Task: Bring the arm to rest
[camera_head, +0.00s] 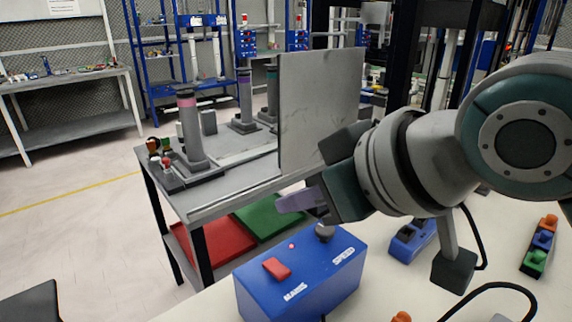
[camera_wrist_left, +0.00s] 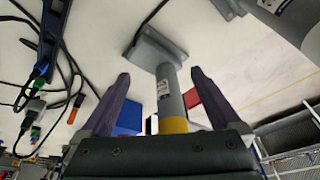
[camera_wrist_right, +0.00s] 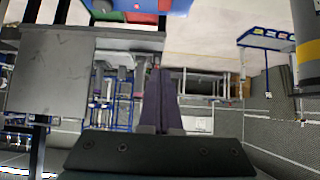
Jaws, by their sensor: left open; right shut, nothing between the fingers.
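My right arm comes in from the right in the head view. Its gripper (camera_head: 296,200) is shut and empty, with its purple-grey fingers pointing left above the blue control box. In the right wrist view the same fingers (camera_wrist_right: 158,100) lie together with nothing between them. My left gripper (camera_wrist_left: 160,85) shows only in the left wrist view, with its two dark fingers wide apart. A grey post (camera_wrist_left: 167,90) with a yellow band appears in the gap between them, and its depth relative to the fingers is hard to tell. The left arm is not clearly seen in the head view.
The blue box (camera_head: 300,285), marked MAINS and SPEED, stands on the white tabletop below the right gripper. A grey upright panel (camera_head: 320,105) is just beyond that gripper. A grey bench (camera_head: 235,195) stands behind. Cables and connectors (camera_head: 540,245) lie on the right.

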